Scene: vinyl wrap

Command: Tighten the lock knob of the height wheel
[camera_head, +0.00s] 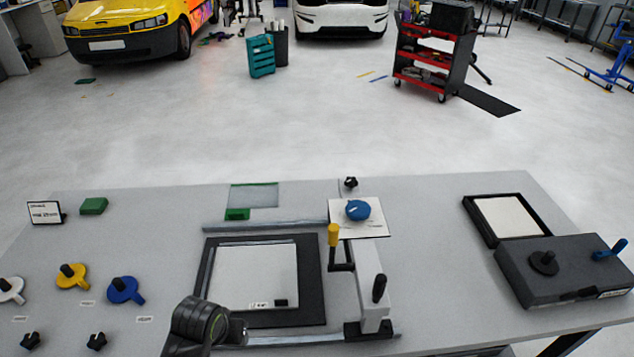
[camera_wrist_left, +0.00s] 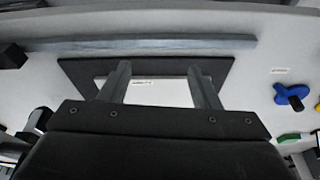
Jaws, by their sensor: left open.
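A blue wheel (camera_head: 357,210) sits on a white plate (camera_head: 345,230) right of the table's middle. A small black knob (camera_head: 351,183) stands just behind that plate; I cannot tell for sure that it is the lock knob. My left arm comes in at the bottom, with its gripper (camera_head: 238,332) low over the front of the table, well short of the wheel. In the left wrist view, the left gripper (camera_wrist_left: 158,72) is open and empty, its two fingers apart above the black-framed white panel (camera_wrist_left: 150,92). My right gripper is not in view.
A grey upright with a black handle (camera_head: 379,288) and a yellow-handled lever (camera_head: 333,236) stand right of the framed panel (camera_head: 312,280). White, yellow and blue (camera_head: 123,290) knobs lie at left. A dark box (camera_head: 560,270) is at right. The back of the table is mostly clear.

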